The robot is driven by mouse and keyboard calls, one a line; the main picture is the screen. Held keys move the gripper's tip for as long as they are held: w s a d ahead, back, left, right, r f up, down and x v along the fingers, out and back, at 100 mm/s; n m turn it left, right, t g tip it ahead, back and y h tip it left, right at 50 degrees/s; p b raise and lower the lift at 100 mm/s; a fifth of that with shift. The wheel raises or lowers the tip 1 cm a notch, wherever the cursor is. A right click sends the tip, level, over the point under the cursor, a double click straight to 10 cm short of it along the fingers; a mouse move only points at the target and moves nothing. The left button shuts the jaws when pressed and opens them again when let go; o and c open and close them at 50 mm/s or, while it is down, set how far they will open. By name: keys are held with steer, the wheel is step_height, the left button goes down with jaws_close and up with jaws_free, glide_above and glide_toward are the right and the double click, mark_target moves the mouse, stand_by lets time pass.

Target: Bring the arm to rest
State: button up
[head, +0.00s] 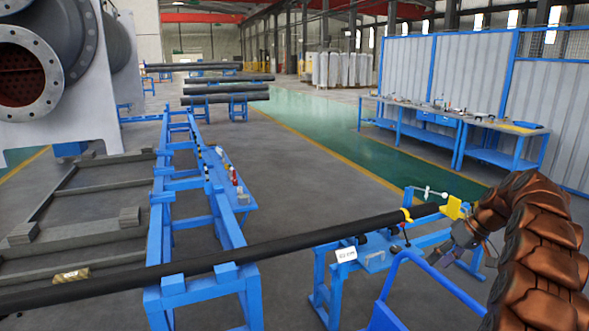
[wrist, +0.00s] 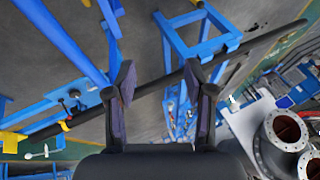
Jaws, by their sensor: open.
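My arm (head: 535,245), in a brown segmented cover, arches up at the right of the head view and bends down toward its end. My gripper (head: 442,262) hangs there beside the right end of a blue stand, partly hidden by the arm and hard to make out. In the wrist view my gripper (wrist: 158,76) shows two dark fingers spread apart with nothing held between them. A long black pipe (head: 290,243) lies across blue stands, with a yellow piece (head: 452,208) at its right end. The pipe (wrist: 240,51) passes behind the fingers in the wrist view, apart from them.
A blue rail (head: 425,275) stands close below my gripper. The blue stand (head: 325,275) carries a white label. A blue frame (head: 205,290) supports the pipe at left. A workbench (head: 455,130) with small items stands along the back right. The grey floor (head: 300,170) between is clear.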

steer(key=s+a+r+g+h, duration=0.1)
steer(key=s+a+r, duration=0.2)
steer(key=s+a, duration=0.65)
steer(key=s+a+r+g, duration=0.2)
steer(key=s+a+r, duration=0.2)
steer(key=s+a, duration=0.55)
steer(key=s+a+f+m+h, duration=0.1)
steer(key=s+f, duration=0.1)
steer(key=s, duration=0.7)
steer(key=s+a+f+m+h, duration=0.1)
steer(key=s+f+h, duration=0.1)
steer(key=s, duration=0.8)
steer(key=s+a+f+m+g+h, duration=0.1)
steer(key=s+f, duration=0.2)
steer(key=s, duration=0.6)
steer(key=shift+s, duration=0.3)
steer(key=shift+c, duration=0.4)
steer(key=shift+c, duration=0.8)
steer(key=shift+a, duration=0.15)
